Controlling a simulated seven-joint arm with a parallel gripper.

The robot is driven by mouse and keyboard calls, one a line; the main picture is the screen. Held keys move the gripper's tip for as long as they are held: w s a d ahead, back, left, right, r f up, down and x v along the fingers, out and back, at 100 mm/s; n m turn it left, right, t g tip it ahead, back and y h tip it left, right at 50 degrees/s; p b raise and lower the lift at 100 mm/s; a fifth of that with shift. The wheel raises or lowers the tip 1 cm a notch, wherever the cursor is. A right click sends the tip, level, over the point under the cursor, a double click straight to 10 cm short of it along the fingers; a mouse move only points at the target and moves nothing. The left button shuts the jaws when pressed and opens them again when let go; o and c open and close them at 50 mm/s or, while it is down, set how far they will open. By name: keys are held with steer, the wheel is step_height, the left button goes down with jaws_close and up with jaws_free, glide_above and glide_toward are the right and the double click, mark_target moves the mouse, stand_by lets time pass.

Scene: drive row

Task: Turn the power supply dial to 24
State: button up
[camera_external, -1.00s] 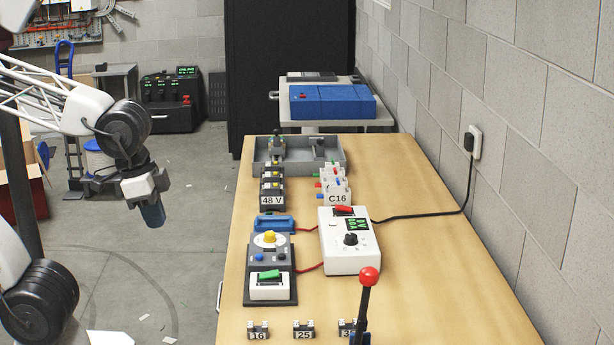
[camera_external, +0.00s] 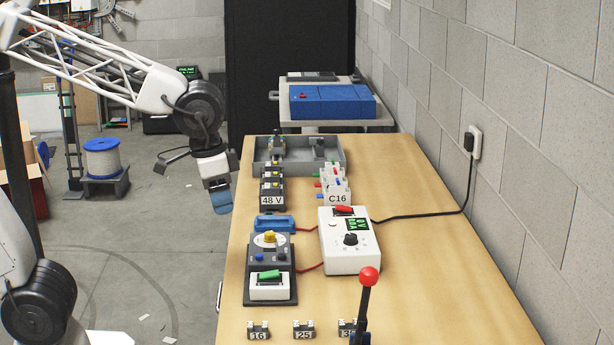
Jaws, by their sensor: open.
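The power supply (camera_external: 349,241) is a white box on the bench with a black dial (camera_external: 351,239), a small green-lit display (camera_external: 358,226) and a red switch (camera_external: 343,210) on top. The display's reading is too small to be sure of, and the dial's pointer cannot be made out. My gripper (camera_external: 222,201) hangs at the bench's left edge, left of and well apart from the power supply. It is open, with nothing seen between its fingers.
A grey panel (camera_external: 284,257) with a yellow knob and green switch stands left of the supply, joined by red leads. Several 48 V modules (camera_external: 271,201), C16 parts (camera_external: 337,198) and a grey tray (camera_external: 258,146) stand behind. A red-knobbed lever (camera_external: 369,277) rises in front.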

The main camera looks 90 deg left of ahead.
steer(key=w+a+f+n+g, duration=0.1)
steer(key=w+a+f+n, duration=0.1)
steer(key=w+a, duration=0.45)
steer(key=w+a+f+n, duration=0.1)
steer(key=w+a, duration=0.2)
steer(key=w, duration=0.6)
steer(key=n+g, duration=0.1)
steer(key=n, duration=0.2)
glide_toward(351, 235)
steer(key=shift+s+d+f, duration=0.2)
steer(key=shift+d+f, duration=0.05)
steer(key=shift+f, duration=0.1)
steer(key=shift+w+a+f+n, duration=0.2)
steer(key=shift+a+f+n, duration=0.05)
steer(key=shift+a+n, duration=0.1)
steer(key=shift+f, duration=0.1)
steer(key=shift+f, duration=3.8)
steer(key=c, duration=0.9)
